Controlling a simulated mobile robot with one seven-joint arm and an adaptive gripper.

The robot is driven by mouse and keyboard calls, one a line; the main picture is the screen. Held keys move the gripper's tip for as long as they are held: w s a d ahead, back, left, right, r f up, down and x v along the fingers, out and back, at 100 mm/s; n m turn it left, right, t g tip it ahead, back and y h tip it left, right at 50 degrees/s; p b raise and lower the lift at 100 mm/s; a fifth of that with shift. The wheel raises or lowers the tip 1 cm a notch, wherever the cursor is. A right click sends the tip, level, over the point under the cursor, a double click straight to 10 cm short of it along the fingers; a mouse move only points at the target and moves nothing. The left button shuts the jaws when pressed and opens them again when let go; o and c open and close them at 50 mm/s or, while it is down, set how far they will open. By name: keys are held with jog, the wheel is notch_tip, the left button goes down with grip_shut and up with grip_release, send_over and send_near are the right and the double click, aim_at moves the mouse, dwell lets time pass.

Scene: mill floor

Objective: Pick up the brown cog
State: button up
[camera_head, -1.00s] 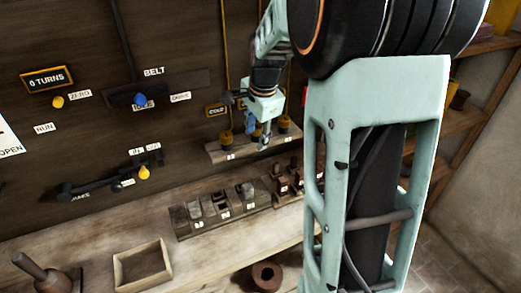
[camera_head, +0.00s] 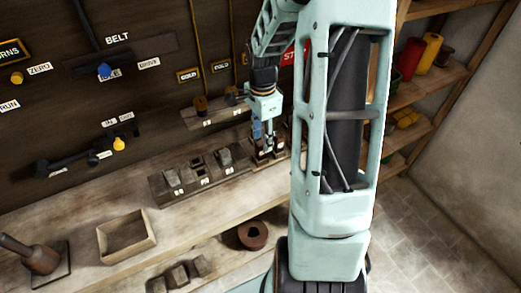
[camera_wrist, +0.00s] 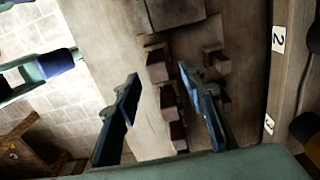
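Several brown, blocky cogs stand in the right part of a wooden rack; in the wrist view brown cogs (camera_wrist: 170,103) lie in a row between and beyond my fingers. I cannot tell which single one the task means. My gripper (camera_head: 266,150) is down at this part of the rack in the head view and partly hides the cogs. In the wrist view my gripper (camera_wrist: 159,74) is open, its two dark blue fingers apart on either side of the row. Nothing is clearly held, and contact with a cog cannot be made out.
Grey cogs (camera_head: 173,178) stand in the rack's left part. A brown ring (camera_head: 253,235) and several grey blocks (camera_head: 178,276) lie on the lower shelf. An open wooden box (camera_head: 126,236) stands on the bench. A peg shelf (camera_head: 212,117) is on the wall above the rack.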

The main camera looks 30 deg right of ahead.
aim_at(261, 153)
jog(key=shift+a+f+p, duration=0.2)
jog(key=shift+f+p, duration=0.1)
jog(key=shift+f, duration=2)
jog(key=shift+c, duration=0.6)
grip_shut()
